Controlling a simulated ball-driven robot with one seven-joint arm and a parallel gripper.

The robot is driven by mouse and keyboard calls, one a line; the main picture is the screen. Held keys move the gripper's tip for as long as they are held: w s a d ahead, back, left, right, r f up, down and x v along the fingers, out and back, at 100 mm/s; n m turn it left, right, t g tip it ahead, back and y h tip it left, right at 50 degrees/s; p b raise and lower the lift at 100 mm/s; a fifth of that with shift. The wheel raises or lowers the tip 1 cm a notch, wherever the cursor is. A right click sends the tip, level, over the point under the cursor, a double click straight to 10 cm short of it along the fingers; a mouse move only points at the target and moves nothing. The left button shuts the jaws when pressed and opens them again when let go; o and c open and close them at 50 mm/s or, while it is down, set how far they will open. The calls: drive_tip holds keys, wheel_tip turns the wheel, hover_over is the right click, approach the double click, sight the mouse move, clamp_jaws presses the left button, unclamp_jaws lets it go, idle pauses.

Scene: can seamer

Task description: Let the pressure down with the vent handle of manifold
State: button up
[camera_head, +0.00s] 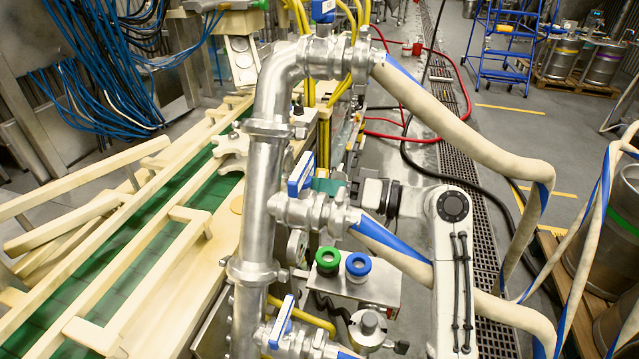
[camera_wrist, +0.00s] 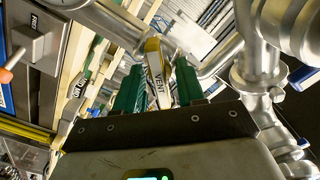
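In the wrist view the vent handle (camera_wrist: 158,78) is a yellow and white lever with the word VENT on it. It lies between the two green fingers of my gripper (camera_wrist: 160,85), deep toward the palm. The fingers stand close on both sides; I cannot tell whether they press on it. In the head view the manifold (camera_head: 262,170) is a steel upright pipe with blue-handled valves (camera_head: 300,176) and pale hoses. My arm comes in from the right behind it; my gripper is mostly hidden there, and the vent handle is not clearly seen.
A grey box with a green knob (camera_head: 328,260) and a blue knob (camera_head: 358,265) sits below the middle valve. Pale hoses (camera_head: 460,130) arch to the right past my arm. A green conveyor (camera_head: 150,235) runs at left. Steel pipes (camera_wrist: 262,70) stand close right of my gripper.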

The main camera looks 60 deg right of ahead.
drive_tip(key=shift+w+a, duration=0.1)
drive_tip(key=shift+w, duration=0.15)
drive_tip(key=shift+c, duration=0.4)
clamp_jaws()
